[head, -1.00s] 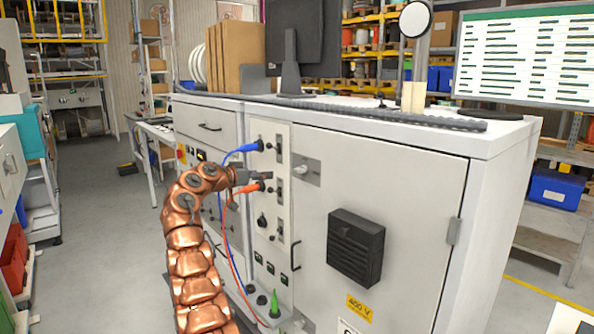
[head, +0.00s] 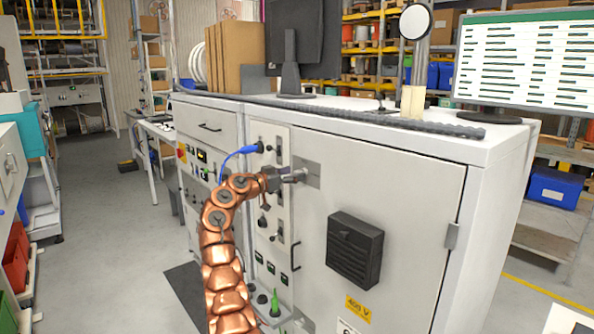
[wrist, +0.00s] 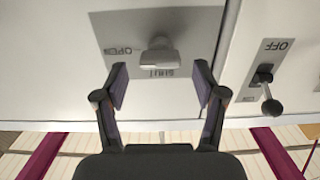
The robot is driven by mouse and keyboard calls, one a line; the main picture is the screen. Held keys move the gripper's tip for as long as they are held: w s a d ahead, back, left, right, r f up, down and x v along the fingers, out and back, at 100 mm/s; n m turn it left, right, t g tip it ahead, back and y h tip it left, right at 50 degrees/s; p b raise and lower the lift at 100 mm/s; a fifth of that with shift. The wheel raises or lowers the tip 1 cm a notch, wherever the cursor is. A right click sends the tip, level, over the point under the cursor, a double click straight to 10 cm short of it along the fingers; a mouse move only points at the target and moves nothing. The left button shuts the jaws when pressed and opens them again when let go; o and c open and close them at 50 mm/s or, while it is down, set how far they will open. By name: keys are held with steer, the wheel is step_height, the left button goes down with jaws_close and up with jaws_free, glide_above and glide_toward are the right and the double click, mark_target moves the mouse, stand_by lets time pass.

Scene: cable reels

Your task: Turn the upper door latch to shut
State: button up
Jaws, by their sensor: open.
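The upper door latch (head: 301,173) is a small grey knob on a metal plate near the upper left corner of the cabinet door (head: 400,180). In the wrist view, which is upside down, the latch (wrist: 160,56) is a pale grip on a grey plate marked OPEN and SHUT. Its grip looks wider across the picture than tall. My gripper (head: 284,177) is at the latch in the head view. In the wrist view my gripper (wrist: 161,88) is open, one finger to each side and slightly short of the latch. No contact shows.
A lever switch (wrist: 268,92) marked OFF stands beside the door in the wrist view. A blue cable plug (head: 247,150) sits in the panel left of my gripper. A black vent box (head: 354,248) juts from the door below right.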

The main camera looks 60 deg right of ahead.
steer(key=shift+x, duration=1.05)
steer(key=shift+f, duration=0.1)
steer(key=c, duration=1.1)
